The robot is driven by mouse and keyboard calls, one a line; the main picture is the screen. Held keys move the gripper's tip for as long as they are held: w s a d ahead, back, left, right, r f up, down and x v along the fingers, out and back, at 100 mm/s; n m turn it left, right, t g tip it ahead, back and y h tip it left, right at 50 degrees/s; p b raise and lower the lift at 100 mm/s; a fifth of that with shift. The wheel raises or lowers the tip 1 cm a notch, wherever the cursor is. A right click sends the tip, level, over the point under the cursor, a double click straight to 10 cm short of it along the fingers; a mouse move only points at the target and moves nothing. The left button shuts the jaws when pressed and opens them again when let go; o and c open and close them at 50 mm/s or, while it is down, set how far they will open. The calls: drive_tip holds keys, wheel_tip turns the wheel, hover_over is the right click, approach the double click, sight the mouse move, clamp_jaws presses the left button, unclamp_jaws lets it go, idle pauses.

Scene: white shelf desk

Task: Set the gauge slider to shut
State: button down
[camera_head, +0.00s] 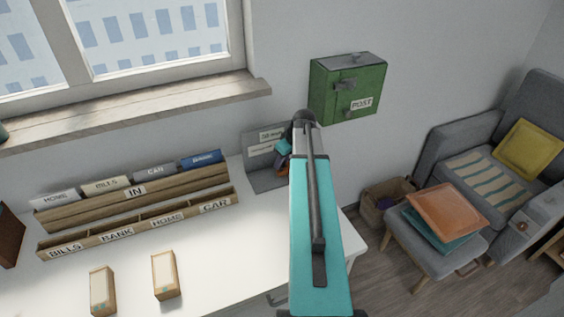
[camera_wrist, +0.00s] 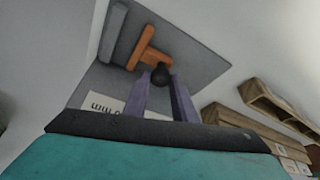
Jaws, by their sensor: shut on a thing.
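The gauge is a grey stand (camera_head: 253,139) with white labels at the back right of the white desk, below the window sill's right end. In the wrist view its grey panel (camera_wrist: 195,50) carries an orange T-shaped slider (camera_wrist: 148,48) with a dark round knob (camera_wrist: 160,73). A grey bar (camera_wrist: 113,30) lies just beyond the slider, with a small gap between them. My gripper (camera_wrist: 161,82) has its two purple fingers shut on the knob. In the head view my arm and gripper (camera_head: 284,154) cover much of the gauge's right side, so the slider is largely hidden there.
A wooden file rack (camera_head: 135,205) stands left of the gauge. Two small boxes (camera_head: 103,290) (camera_head: 165,275) stand at the desk's front. A green post box (camera_head: 347,88) hangs on the wall to the right. The desk between rack and arm is clear.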

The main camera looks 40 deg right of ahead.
drive_tip(key=shift+s+d, duration=0.15)
drive_tip(key=shift+d, duration=0.25)
drive_tip(key=c, duration=1.5)
unclamp_jaws()
drive_tip(key=shift+s, duration=0.15)
drive_tip(key=shift+a, duration=0.2)
drive_tip(key=shift+b+v, duration=1.5)
drive_tip(key=shift+v, duration=5.45)
